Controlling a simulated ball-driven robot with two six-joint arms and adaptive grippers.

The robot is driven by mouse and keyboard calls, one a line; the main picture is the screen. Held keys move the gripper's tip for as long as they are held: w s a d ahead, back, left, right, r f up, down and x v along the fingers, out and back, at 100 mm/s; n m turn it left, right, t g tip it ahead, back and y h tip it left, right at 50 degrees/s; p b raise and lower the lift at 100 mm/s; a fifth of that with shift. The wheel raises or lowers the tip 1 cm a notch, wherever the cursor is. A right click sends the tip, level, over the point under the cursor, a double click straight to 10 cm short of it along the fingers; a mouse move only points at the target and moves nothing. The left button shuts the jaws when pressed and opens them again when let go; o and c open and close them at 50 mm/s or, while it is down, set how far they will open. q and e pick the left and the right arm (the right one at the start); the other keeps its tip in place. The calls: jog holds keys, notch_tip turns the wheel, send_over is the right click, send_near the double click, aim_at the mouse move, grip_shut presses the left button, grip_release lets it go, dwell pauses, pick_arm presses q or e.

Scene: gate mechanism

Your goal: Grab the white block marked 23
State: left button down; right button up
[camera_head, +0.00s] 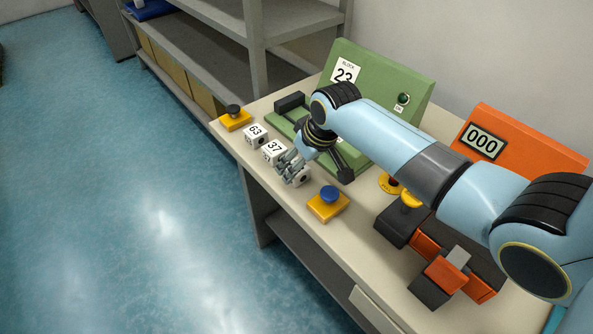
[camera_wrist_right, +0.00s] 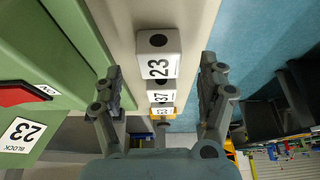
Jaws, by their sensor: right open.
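The white block marked 23 (camera_wrist_right: 158,62) stands on the table edge, centred between my right gripper's (camera_wrist_right: 161,80) two spread fingers in the wrist view. There is a gap on each side of it. In the head view my right gripper (camera_head: 291,167) is over this block (camera_head: 300,179) and hides most of it, including its number. The white blocks marked 37 (camera_head: 273,151) and 63 (camera_head: 256,134) stand in a row beyond it. They also show in the wrist view. The left gripper is not in view.
A green panel (camera_head: 391,85) with a "BLOCK 23" sign stands behind the row. A blue button on a yellow base (camera_head: 328,205) is just right of the gripper; a black one on yellow (camera_head: 235,118) is at the far left corner. An orange box (camera_head: 535,148) reads 000.

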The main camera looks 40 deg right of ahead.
jog(key=x, duration=0.3)
jog(key=shift+w+f, duration=0.2)
jog(key=shift+w, duration=0.15)
jog(key=c, duration=1.5)
jog(key=shift+r, duration=0.1)
